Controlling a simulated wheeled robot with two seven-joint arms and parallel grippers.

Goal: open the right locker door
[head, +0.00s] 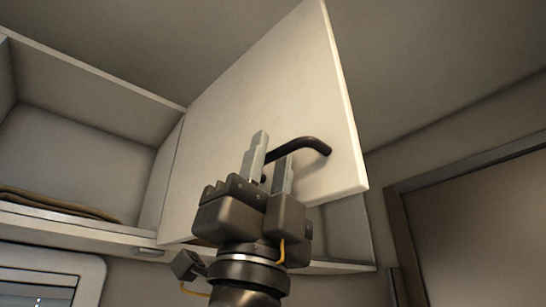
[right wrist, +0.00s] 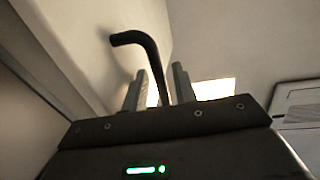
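The right locker door (head: 290,75) is a pale flat panel. It stands ajar, with part of the locker interior (head: 345,230) showing behind its lower right edge. The dark bent handle (head: 315,144) is on the door's front face near its lower right corner. My right gripper (head: 269,163) is at the handle with its two fingers apart. In the right wrist view the handle (right wrist: 148,50) passes between the fingers (right wrist: 157,90), with a gap visible beside it. The door face (right wrist: 85,35) is on the left there. My left gripper is not in view.
An open locker compartment (head: 80,130) to the left holds a folded brown cloth (head: 55,203). A window frame (head: 85,268) is below it. A brown doorway panel (head: 480,220) with a grey frame is at the right. Free room lies right of the door.

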